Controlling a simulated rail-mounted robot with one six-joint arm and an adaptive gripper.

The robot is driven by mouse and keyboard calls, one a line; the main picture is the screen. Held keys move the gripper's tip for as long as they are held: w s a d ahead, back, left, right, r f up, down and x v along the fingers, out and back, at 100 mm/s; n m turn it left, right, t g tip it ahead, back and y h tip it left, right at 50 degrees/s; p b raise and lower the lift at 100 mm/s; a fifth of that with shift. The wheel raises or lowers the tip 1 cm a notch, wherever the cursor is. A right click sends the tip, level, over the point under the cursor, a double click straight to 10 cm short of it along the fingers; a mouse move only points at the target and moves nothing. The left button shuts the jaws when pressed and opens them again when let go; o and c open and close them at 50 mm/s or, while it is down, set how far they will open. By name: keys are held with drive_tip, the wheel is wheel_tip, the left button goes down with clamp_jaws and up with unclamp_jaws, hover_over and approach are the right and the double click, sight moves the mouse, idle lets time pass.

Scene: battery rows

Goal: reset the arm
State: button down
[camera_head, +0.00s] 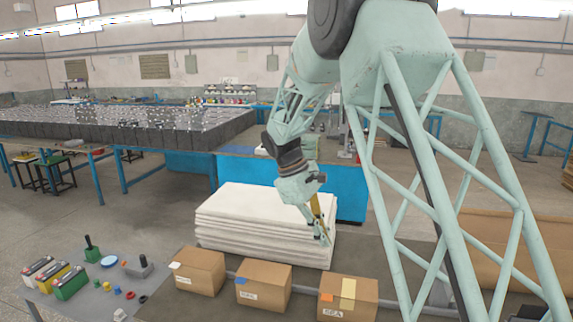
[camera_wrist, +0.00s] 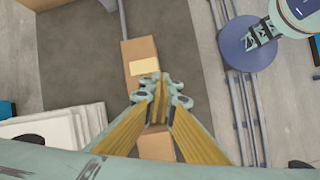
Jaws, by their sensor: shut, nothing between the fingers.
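My arm reaches down from the top of the head view, and my gripper (camera_head: 324,238) hangs in front of the right end of the white stack. In the wrist view my gripper (camera_wrist: 160,95) points down with its yellow fingers together and nothing between them. Beneath it in the wrist view is a cardboard box (camera_wrist: 140,58) with a pale yellow label. Part of another box (camera_wrist: 156,147) shows between the finger links. How high the gripper is above the boxes is hard to tell.
Three cardboard boxes (camera_head: 263,287) stand in a row at the front. Behind them is a stack of white sheets (camera_head: 250,222). Batteries (camera_head: 70,283) and small coloured parts lie on the left table. A long table with dark battery rows (camera_head: 180,133) stands behind.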

drive_tip(key=s+d+r+m+t+y+b, duration=0.1)
drive_tip(key=s+d+r+m, duration=0.25)
drive_tip(key=s+r, duration=0.6)
drive_tip(key=s+d+r+m+t+y+b, duration=0.15)
drive_tip(key=s+d+r, duration=0.4)
drive_tip(key=s, duration=0.75)
drive_tip(key=s+m+t+y+b, duration=0.2)
drive_tip(key=s+m, duration=0.4)
drive_tip(key=s, duration=2.1)
drive_tip(key=shift+d+t, duration=0.3)
drive_tip(key=shift+t, duration=0.05)
